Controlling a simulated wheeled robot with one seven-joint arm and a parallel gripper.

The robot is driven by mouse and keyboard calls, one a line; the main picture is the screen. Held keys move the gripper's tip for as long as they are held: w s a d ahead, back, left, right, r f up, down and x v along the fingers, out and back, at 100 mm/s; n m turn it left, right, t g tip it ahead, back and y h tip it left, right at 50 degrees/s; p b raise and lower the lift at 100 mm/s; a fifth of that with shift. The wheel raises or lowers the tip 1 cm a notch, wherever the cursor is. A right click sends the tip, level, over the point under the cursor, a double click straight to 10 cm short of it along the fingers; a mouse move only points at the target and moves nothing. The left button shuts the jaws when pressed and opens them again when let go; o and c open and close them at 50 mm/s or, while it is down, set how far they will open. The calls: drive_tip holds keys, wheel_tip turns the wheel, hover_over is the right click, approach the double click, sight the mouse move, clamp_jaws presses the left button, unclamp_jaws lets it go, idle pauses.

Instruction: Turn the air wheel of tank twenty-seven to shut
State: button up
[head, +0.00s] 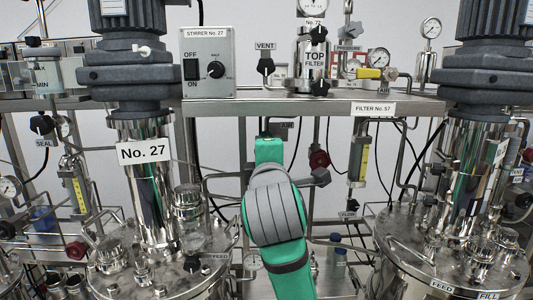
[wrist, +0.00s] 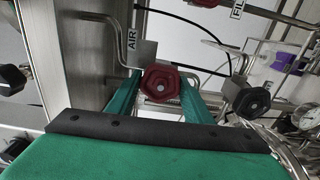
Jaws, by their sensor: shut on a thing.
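The air wheel is a dark red knob (wrist: 162,84) beside a label reading AIR in the wrist view. My gripper (wrist: 160,97) has its two green fingers on either side of the wheel and is shut on it. In the head view my green gripper (head: 269,150) is just below the shelf, by the AIR label (head: 287,125), and hides the wheel. Tank twenty-seven (head: 150,205) is the steel vessel at the left, with a No. 27 plate. The angle of the wheel cannot be read as open or shut.
A second red wheel (head: 319,160) is close to the right of my gripper. A black knob (wrist: 252,101) is near the right finger in the wrist view. The steel shelf (head: 220,108) is above, with the stirrer box (head: 208,62). Another tank (head: 440,240) stands at the right.

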drive_tip(key=m, duration=0.5)
drive_tip(key=shift+d+m, duration=0.1)
drive_tip(key=shift+m, duration=0.2)
drive_tip(key=m, duration=1)
drive_tip(key=shift+m, duration=0.4)
drive_tip(key=m, duration=0.5)
drive_tip(key=shift+d, duration=0.1)
drive_tip(key=o, duration=1)
drive_tip(key=shift+r, duration=0.1)
